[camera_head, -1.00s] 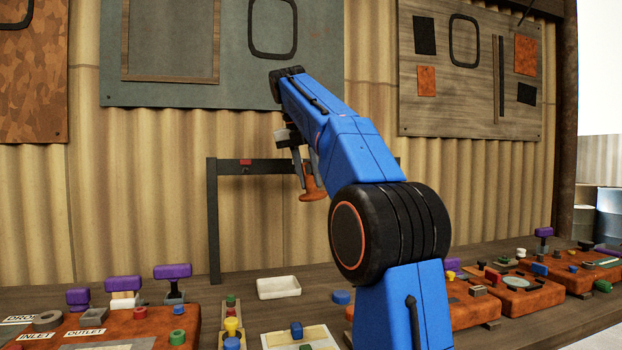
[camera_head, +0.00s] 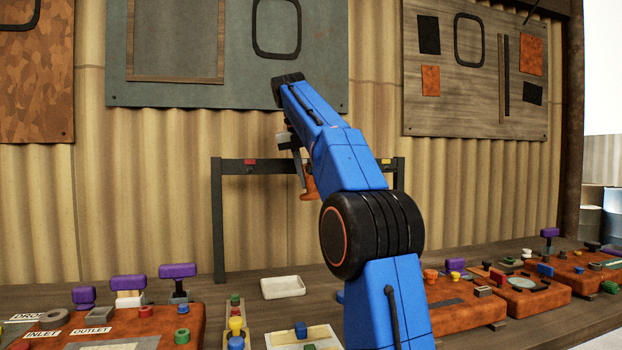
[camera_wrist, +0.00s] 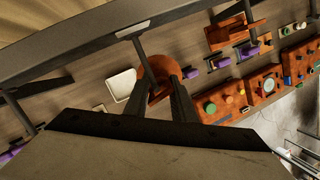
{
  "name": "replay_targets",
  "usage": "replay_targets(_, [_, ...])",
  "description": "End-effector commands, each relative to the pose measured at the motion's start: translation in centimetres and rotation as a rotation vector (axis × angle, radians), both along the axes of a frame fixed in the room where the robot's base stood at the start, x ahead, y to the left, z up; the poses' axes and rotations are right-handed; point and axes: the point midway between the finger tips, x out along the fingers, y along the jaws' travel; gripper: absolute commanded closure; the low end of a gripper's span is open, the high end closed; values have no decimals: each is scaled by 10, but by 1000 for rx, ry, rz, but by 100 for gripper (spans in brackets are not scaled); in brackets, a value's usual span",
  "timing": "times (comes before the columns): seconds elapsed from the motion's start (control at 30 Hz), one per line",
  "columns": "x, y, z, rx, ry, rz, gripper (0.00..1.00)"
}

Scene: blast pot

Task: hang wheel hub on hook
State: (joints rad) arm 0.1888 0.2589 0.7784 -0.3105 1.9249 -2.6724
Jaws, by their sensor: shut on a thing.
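The wheel hub, a rust-orange round piece, (camera_head: 309,188) hangs below my gripper (camera_head: 299,172), partly hidden by my blue arm in the head view. In the wrist view the hub (camera_wrist: 158,70) sits between the fingers of my gripper (camera_wrist: 160,86), which is shut on it. A dark rack (camera_head: 217,215) stands on the bench behind, with a red mark and a yellow mark on its crossbar. In the wrist view the crossbar (camera_wrist: 75,58) runs close by, and a thin dark rod (camera_wrist: 141,54) reaches from it toward the hub. I cannot tell whether they touch.
A white tray (camera_head: 283,287) lies on the bench below the rack. Rust-orange fixtures (camera_head: 150,325) with purple-handled parts stand at the left, and more fixtures (camera_head: 525,300) at the right. A corrugated wall with mounted boards is close behind.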

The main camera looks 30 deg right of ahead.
Motion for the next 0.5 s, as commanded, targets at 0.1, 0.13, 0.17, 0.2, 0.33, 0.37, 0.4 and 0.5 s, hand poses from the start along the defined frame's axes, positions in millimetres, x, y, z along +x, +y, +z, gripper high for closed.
replay_targets(0.1, [5, -2, 1, -1, -2, 0, 100])
replay_targets(0.13, [7, -2, 0, -1, -2, 0, 100])
replay_targets(0.17, [8, -2, 0, 0, -1, 0, 100])
replay_targets(0.2, [10, -3, 0, -1, -1, 0, 100])
replay_targets(0.33, [15, -5, 0, -1, -3, 0, 100])
replay_targets(0.37, [17, -5, 0, -1, -2, 0, 100])
replay_targets(0.4, [18, -5, -1, -1, -2, 0, 100])
replay_targets(0.5, [22, -6, -3, 0, -1, 0, 100])
